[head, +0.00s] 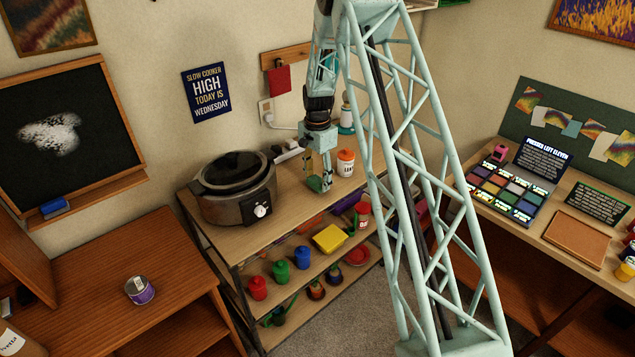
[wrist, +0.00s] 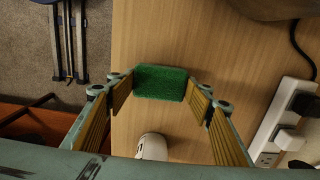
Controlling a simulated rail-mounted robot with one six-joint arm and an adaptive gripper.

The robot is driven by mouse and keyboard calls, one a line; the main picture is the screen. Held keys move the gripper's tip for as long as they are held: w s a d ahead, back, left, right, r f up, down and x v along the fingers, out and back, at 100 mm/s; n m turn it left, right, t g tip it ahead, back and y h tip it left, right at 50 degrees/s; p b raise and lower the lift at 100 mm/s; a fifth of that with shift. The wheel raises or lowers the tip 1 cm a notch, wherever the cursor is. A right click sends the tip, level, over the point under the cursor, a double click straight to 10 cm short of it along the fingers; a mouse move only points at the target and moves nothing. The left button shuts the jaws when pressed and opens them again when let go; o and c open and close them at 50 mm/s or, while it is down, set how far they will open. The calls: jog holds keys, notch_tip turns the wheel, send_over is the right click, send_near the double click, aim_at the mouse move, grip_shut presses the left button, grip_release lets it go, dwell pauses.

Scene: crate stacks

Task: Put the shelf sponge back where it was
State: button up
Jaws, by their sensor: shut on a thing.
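My gripper (head: 321,184) is over the wooden top of the shelf unit (head: 286,205), between the slow cooker and a white jar with an orange lid. In the wrist view, my gripper (wrist: 160,90) is shut on the sponge, with a finger at each short end. The sponge's green face (wrist: 160,82) shows there, above the wood top. In the head view the sponge (head: 327,182) is a small green patch, largely hidden by the fingers. I cannot tell whether it touches the wood.
The slow cooker (head: 235,190) stands left of my gripper, and the orange-lidded jar (head: 345,163) close on its right. A power strip (wrist: 284,118) lies nearby. The shelf below holds coloured jars (head: 280,271) and a yellow block (head: 330,238). Bare wood surrounds the sponge.

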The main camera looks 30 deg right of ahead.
aim_at(317, 181)
jog(key=shift+f, duration=0.7)
jog(key=shift+f, duration=0.15)
jog(key=o, duration=0.8)
notch_tip(317, 181, up, 12)
dwell(0.5)
dwell(0.5)
jog(key=shift+r, duration=0.2)
